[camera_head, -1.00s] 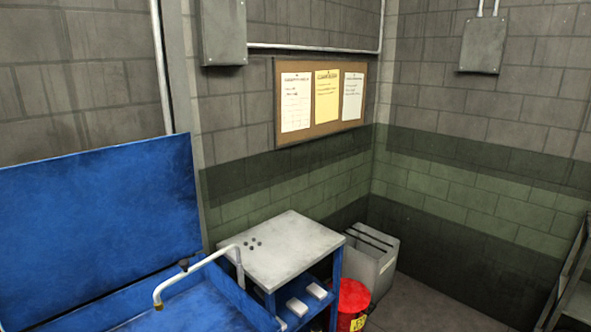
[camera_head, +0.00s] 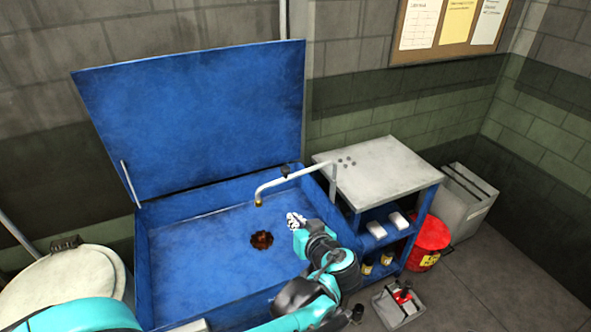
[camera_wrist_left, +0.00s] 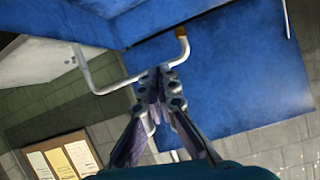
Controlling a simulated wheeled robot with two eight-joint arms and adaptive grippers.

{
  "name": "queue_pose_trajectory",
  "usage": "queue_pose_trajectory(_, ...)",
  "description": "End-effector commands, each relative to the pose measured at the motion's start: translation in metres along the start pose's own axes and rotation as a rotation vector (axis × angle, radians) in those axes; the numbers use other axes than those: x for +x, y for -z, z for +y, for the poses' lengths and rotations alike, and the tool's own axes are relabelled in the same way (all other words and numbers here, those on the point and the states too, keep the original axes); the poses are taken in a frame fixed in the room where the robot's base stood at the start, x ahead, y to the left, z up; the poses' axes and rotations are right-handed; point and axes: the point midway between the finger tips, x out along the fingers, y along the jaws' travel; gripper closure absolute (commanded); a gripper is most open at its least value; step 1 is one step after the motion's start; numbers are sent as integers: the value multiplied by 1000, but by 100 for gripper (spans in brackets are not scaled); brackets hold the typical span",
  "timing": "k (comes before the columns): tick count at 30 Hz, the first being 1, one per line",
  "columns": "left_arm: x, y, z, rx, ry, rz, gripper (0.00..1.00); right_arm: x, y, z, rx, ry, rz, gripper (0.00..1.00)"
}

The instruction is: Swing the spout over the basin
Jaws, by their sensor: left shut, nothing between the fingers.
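The spout (camera_head: 285,180) is a thin pale bent pipe with a dark knob and a brass tip. It rises at the right side of the blue basin (camera_head: 205,262) and reaches left; its tip appears over the basin's back part, behind the dark drain hole (camera_head: 262,240). My left gripper (camera_head: 295,219) is shut and empty, in front of and to the right of the tip. In the left wrist view the closed fingers (camera_wrist_left: 158,82) overlap the spout (camera_wrist_left: 135,78) pipe; I cannot tell whether they touch it. My right gripper is not in view.
The basin's blue lid (camera_head: 195,115) stands open behind. A grey-topped shelf unit (camera_head: 375,170) stands right of the basin, with a red bin (camera_head: 430,240) and grey box (camera_head: 466,205) beyond. A pale round drum (camera_head: 65,285) is at left. A small tool tray (camera_head: 397,305) lies low at right.

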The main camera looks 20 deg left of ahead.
Motion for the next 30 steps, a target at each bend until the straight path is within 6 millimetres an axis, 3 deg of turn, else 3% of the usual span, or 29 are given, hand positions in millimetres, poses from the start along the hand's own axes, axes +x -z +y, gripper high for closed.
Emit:
queue_pose_trajectory(4, -6, 29, 24, -122, 29, 183, 100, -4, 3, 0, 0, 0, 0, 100)
queue_pose_trajectory(11, -7, 42, 33, -193, 33, 274, 100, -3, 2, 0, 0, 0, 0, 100)
queue_pose_trajectory(30, 107, 71, 26, -191, 35, 272, 100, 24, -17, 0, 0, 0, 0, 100)
